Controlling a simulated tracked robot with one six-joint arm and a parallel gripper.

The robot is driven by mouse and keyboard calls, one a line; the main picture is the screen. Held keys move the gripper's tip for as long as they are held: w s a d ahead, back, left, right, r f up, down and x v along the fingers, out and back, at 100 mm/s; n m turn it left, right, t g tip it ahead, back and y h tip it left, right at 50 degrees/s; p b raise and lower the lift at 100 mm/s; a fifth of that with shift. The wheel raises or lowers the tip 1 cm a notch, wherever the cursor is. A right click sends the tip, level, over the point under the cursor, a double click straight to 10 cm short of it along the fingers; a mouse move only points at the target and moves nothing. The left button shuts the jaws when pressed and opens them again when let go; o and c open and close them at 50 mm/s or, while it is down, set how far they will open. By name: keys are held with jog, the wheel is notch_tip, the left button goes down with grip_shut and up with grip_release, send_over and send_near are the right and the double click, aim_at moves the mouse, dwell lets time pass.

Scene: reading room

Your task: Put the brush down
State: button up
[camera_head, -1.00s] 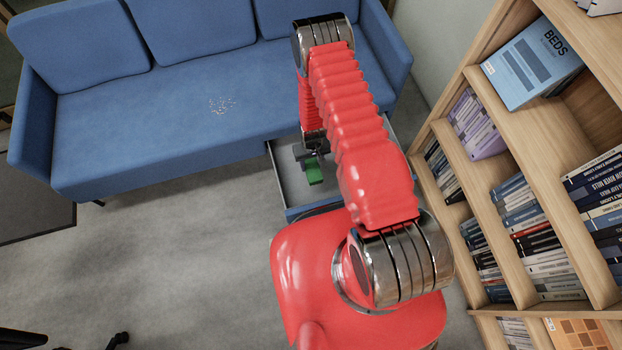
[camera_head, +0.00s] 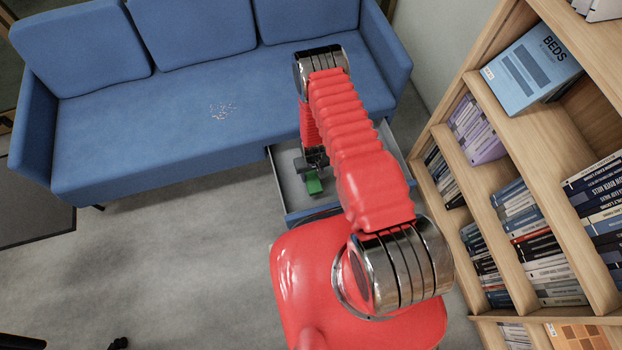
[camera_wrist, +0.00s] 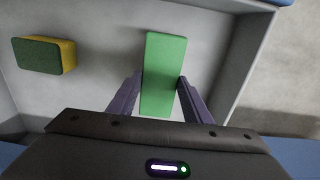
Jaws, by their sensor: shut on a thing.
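The brush shows as a long green block (camera_wrist: 164,72) between the two dark fingers of my gripper (camera_wrist: 160,88) in the wrist view. My gripper is shut on it. In the head view the brush is a small green patch (camera_head: 314,184) below my gripper (camera_head: 312,168), over the open drawer (camera_head: 289,190) under the sofa. The grey drawer floor lies behind the brush in the wrist view. I cannot tell whether the brush touches the floor. My arm hides part of the drawer in the head view.
A green and yellow sponge (camera_wrist: 45,55) lies in the drawer, left of the brush. The blue sofa (camera_head: 150,130) has crumbs (camera_head: 222,111) on its seat. A wooden bookshelf (camera_head: 535,140) stands close on the right.

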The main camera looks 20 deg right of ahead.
aim_at(312, 177)
jog(key=shift+f, duration=1.8)
jog(key=o, duration=1.3)
jog(key=shift+c, duration=0.2)
notch_tip(312, 177, up, 12)
